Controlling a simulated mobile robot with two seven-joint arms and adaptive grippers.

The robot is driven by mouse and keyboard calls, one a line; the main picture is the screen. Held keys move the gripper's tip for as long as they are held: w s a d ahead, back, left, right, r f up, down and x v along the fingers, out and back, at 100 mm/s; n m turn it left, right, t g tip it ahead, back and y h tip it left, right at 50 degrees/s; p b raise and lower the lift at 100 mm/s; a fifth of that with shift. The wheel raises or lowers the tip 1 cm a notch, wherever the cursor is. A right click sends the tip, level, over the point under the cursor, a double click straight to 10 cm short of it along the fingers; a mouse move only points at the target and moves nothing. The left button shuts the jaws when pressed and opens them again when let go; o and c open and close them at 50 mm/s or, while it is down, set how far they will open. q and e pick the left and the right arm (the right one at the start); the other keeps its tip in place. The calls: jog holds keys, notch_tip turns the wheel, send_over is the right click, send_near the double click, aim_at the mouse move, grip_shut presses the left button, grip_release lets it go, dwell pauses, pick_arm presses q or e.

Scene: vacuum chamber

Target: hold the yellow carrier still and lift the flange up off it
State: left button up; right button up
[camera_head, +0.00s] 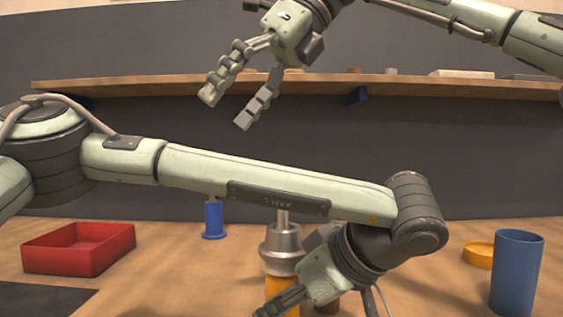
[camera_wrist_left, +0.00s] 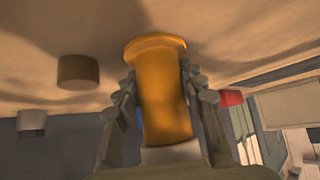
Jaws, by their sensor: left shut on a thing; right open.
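The yellow carrier (camera_wrist_left: 162,95) stands between the fingers of my left gripper (camera_wrist_left: 160,105), which is shut on it. In the head view a little of the carrier (camera_head: 281,290) shows below the flange, behind my left gripper (camera_head: 280,304). The metal flange (camera_head: 283,245) sits on top of the carrier, with a thin stem rising from it; my left forearm hides part of the stem. My right gripper (camera_head: 226,111) is open and empty, high above the table and up and left of the flange.
A red tray (camera_head: 79,249) and a blue spool-like part (camera_head: 213,220) are on the left. A blue cup (camera_head: 516,272) and a shallow yellow dish (camera_head: 479,254) are on the right. A wooden shelf (camera_head: 300,86) runs behind my right gripper. My left forearm crosses in front of the flange's stem.

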notch_tip(320, 180, down, 3)
jog(key=s+d+h, duration=0.1)
jog(key=d+h, duration=0.1)
jog(key=h, duration=0.1)
jog(key=n+h, duration=0.2)
jog(key=h, duration=0.3)
send_over(281, 225)
jog(key=shift+w+a+f, duration=0.1)
jog(key=shift+w+f, duration=0.35)
jog(key=shift+f, duration=0.25)
jog(key=shift+d+f, duration=0.2)
notch_tip(281, 225, down, 12)
jog(key=shift+r, duration=0.25)
jog(key=c, duration=1.8)
jog(key=shift+r, duration=4.15)
pick_arm(q)
jog(key=o, duration=1.2)
